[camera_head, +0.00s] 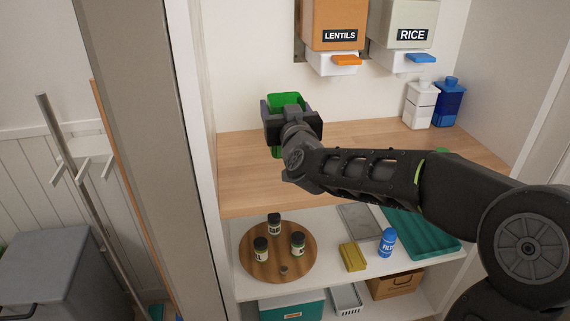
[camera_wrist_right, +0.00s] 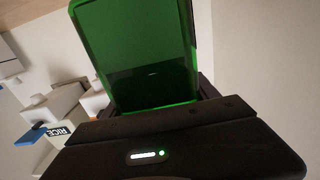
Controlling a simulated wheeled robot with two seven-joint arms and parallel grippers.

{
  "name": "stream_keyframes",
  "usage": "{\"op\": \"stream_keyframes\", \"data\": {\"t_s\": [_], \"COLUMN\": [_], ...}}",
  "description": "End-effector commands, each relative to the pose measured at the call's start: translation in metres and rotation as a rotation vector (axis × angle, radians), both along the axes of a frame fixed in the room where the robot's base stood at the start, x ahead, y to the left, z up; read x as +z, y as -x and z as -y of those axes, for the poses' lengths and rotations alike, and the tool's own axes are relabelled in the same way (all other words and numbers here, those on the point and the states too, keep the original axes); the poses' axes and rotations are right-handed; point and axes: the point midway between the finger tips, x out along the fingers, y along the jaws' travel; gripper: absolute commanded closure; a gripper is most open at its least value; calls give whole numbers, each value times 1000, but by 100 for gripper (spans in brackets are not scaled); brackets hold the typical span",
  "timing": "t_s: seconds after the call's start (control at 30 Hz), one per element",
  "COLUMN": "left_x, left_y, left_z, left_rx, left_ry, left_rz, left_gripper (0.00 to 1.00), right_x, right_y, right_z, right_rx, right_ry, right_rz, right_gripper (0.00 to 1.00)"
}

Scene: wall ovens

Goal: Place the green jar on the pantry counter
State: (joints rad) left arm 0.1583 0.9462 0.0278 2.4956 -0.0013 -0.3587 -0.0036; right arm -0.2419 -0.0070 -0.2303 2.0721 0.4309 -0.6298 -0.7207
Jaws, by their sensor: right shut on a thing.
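The green jar (camera_head: 287,101) is held in my right gripper (camera_head: 291,112), with its top showing above the fingers and a bit of green showing below them. In the head view it is over the left part of the wooden pantry counter (camera_head: 245,178); whether its base touches the counter I cannot tell. In the right wrist view the see-through green jar (camera_wrist_right: 145,55) fills the space in front of my gripper (camera_wrist_right: 155,110). My left gripper is not in view.
Lentils (camera_head: 333,22) and rice (camera_head: 407,20) dispensers hang above the counter. A white bottle (camera_head: 419,105) and a blue bottle (camera_head: 449,102) stand at its back right. A white door frame (camera_head: 196,150) bounds the left. Below, a shelf holds a round wooden board (camera_head: 262,267) with small jars.

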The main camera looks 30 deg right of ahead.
Motion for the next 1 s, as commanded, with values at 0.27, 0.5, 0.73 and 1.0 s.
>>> {"op": "stream_keyframes", "data": {"t_s": [0.27,0.5,0.73,1.0], "left_x": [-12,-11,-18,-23], "left_y": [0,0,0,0], "left_z": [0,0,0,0], "left_rx": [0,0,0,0], "left_ry": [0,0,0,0], "left_rz": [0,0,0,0], "left_gripper": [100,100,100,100], "right_x": [-37,-37,-59,-88], "right_y": [0,0,0,0], "right_z": [0,0,0,0], "right_rx": [1,0,0,1], "right_ry": [1,0,1,1], "right_rz": [2,3,-1,2], "right_gripper": [96,96,96,96]}}
